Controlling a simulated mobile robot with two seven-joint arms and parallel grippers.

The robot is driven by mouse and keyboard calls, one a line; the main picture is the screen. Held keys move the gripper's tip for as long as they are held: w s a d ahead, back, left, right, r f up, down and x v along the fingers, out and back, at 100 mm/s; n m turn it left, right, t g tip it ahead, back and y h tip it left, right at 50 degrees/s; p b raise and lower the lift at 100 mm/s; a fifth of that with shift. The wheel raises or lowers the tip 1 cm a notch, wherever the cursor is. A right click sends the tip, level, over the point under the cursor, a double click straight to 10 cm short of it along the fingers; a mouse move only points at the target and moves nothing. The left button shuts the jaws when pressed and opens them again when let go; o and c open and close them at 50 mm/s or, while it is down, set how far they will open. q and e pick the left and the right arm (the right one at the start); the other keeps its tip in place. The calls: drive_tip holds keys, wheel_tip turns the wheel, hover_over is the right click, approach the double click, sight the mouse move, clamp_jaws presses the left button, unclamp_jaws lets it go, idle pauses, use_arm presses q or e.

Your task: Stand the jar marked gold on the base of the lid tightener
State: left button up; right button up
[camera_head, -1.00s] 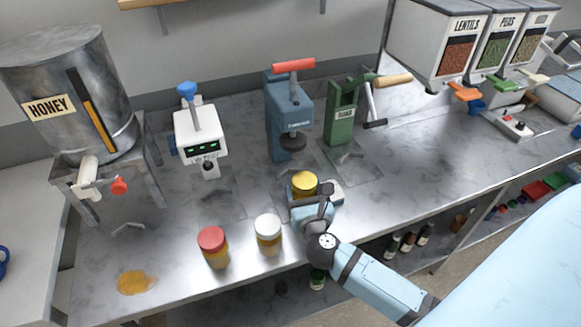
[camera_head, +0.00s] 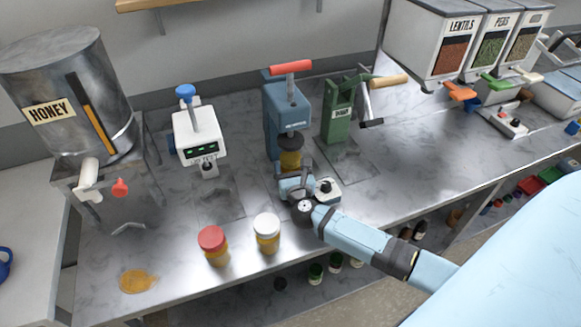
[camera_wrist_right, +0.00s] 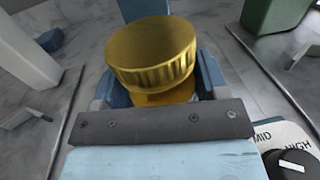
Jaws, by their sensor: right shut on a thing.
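The jar with the gold lid (camera_wrist_right: 150,55) is between the fingers of my right gripper (camera_head: 291,172), which is shut on it. In the head view the jar (camera_head: 290,160) is upright in front of the blue lid tightener (camera_head: 288,112), under its dark press head. The gripper and my arm hide the jar's lower part and most of the tightener's base, so I cannot tell whether the jar touches the base. My left gripper is not in view.
A jar with a red lid (camera_head: 213,245) and one with a white lid (camera_head: 267,232) stand near the front edge. A white device (camera_head: 199,140) is left of the tightener, a green one (camera_head: 339,110) right. An orange puddle (camera_head: 138,281) lies at front left.

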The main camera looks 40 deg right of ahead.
drive_tip(key=shift+f, duration=0.1)
drive_tip(key=o, duration=1.2)
drive_tip(key=shift+c, duration=0.2)
drive_tip(key=shift+s+r, duration=0.1)
drive_tip(key=shift+r, duration=0.15)
drive_tip(key=b+v, duration=0.1)
drive_tip(key=v, duration=1)
drive_tip(key=shift+f+b, duration=0.15)
drive_tip(key=shift+b, duration=0.2)
drive_tip(key=shift+s+a, duration=0.25)
drive_tip(key=shift+s, duration=0.2)
